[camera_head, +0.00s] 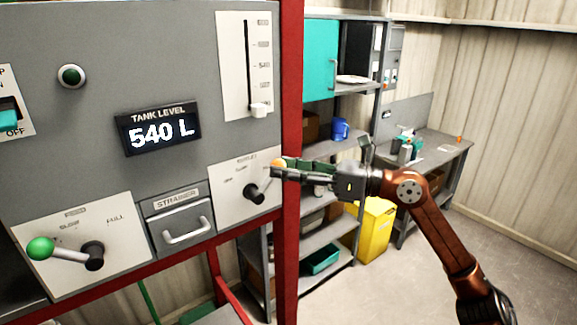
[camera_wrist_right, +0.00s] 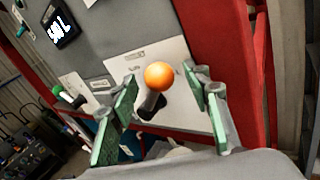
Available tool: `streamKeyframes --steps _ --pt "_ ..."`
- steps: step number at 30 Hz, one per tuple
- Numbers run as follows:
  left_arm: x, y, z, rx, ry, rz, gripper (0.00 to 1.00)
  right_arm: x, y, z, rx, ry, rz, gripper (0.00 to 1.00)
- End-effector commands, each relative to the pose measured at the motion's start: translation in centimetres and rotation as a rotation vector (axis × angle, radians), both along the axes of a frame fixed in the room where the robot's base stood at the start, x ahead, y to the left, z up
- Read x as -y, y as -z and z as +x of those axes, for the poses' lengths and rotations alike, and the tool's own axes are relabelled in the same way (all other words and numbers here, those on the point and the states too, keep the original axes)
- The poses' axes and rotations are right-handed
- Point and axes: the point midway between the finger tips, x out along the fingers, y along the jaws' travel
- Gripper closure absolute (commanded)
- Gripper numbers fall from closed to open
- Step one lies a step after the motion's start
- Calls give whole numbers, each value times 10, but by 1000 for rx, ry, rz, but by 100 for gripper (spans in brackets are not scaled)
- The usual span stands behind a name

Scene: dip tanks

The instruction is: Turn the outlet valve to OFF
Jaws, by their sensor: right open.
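The outlet valve is a black lever with an orange ball knob on a white plate at the panel's lower right. In the head view its black hub (camera_head: 254,193) shows, and the orange knob (camera_head: 279,163) is partly hidden by my right gripper (camera_head: 280,169). In the right wrist view the orange knob (camera_wrist_right: 159,75) sits between the two green-padded fingers of my right gripper (camera_wrist_right: 163,90), which is open. Gaps show on both sides of the knob. The plate's lettering is too small to read surely. My left gripper is not in view.
The panel also holds a green-knobbed feed lever (camera_head: 40,248), a strainer drawer (camera_head: 180,220), a tank level display (camera_head: 158,130) reading 540 L and a slider (camera_head: 259,109). A red post (camera_head: 291,60) stands right of the valve plate. Shelves and a yellow bin (camera_head: 374,228) are behind.

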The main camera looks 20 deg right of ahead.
Motion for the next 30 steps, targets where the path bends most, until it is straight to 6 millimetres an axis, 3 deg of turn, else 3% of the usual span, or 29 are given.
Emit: streamKeyframes --steps 3,22,30 --pt "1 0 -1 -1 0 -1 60 0 0 0 0 0 0 57" --pt "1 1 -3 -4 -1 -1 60 1 0 0 0 1 1 100" --pt "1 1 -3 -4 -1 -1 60 1 0 0 0 1 1 100"
